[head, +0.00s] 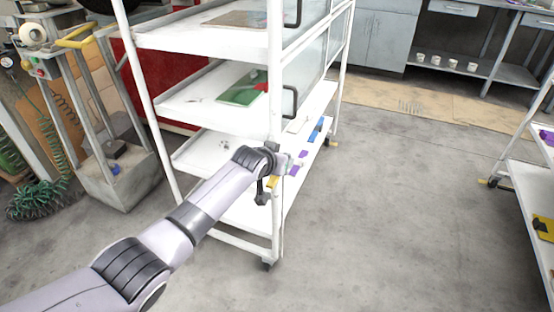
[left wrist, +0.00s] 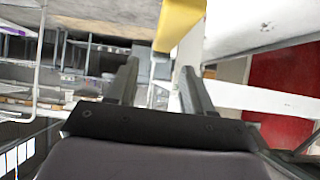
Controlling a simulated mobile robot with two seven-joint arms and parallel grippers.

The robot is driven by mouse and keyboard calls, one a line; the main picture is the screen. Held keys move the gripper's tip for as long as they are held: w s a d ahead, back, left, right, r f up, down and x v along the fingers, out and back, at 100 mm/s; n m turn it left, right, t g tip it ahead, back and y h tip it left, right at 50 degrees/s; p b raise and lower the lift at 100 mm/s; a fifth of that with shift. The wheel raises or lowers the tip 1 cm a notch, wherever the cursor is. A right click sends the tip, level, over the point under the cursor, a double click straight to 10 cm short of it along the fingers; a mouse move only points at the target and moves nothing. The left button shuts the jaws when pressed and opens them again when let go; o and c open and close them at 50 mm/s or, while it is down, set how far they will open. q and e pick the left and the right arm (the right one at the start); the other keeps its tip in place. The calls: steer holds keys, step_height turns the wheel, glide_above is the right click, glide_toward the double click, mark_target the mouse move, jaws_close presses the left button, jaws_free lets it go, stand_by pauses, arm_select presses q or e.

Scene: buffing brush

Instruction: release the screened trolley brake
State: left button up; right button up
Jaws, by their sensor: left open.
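The screened trolley (head: 222,40) is a white shelved cart with clear side panels and black handles. My left arm reaches across its front. My left gripper (head: 283,166) is beside the near corner post at lower-shelf height, and its fingers are hard to make out there. A small yellow piece (head: 272,182) shows just by it. In the left wrist view the gripper (left wrist: 160,68) has its fingers apart, with a yellow bar (left wrist: 181,22) ahead, between and above the tips. I cannot tell whether they touch it. A far caster (head: 333,143) has a yellow tab; the near caster (head: 267,264) looks dark.
Blue and purple items (head: 316,130) lie on the trolley's bottom shelf. A grey stand (head: 112,175) and coiled green hose (head: 38,196) are at left. The floor between trolleys is clear.

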arm_select(q)
steer(key=shift+p+v, duration=0.75)
steer(key=shift+v, duration=0.4)
steer(key=shift+p+v, duration=0.8)
steer(key=shift+v, duration=1.65)
steer(key=shift+f, duration=0.1)
